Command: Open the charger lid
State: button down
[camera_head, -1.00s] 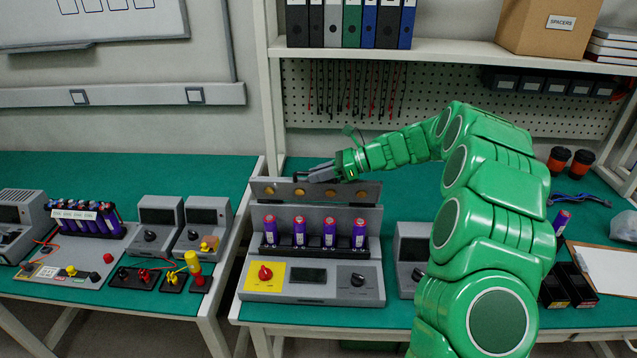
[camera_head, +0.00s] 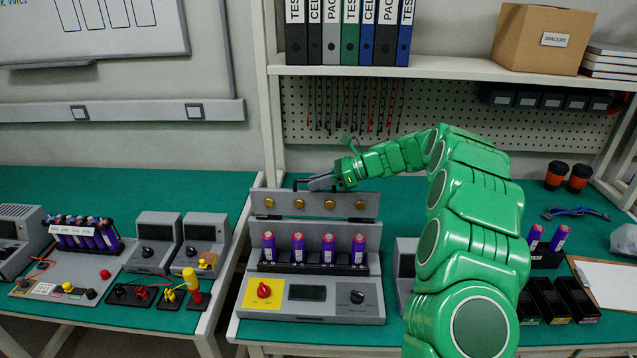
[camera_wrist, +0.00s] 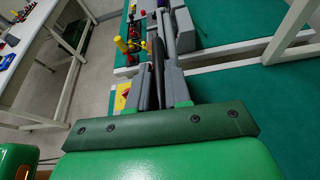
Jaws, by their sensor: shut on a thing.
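The charger (camera_head: 345,308) stands on the green bench, with several purple cells (camera_head: 298,248) upright in its slots. Its grey lid (camera_head: 284,204) is up behind the cells, roughly upright, with round gold contacts on the face toward me. My gripper (camera_head: 308,184) is at the lid's top edge, shut on the dark lid handle (camera_head: 297,183). In the wrist view, my gripper (camera_wrist: 163,52) reaches away over the charger, with a dark bar between the grey fingers. The fingers partly hide the handle, and the exact contact is hard to see.
My arm fills the space right of the charger. A pegboard (camera_head: 450,125) with hanging leads and a shelf (camera_head: 440,68) with binders stand behind. A left bench (camera_head: 60,292) holds other devices. Black boxes (camera_head: 575,300) and a clipboard (camera_head: 610,280) lie right.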

jog(key=c, duration=1.4)
grip_release()
jog(key=shift+d, duration=0.1)
jog(key=shift+v, duration=3.9)
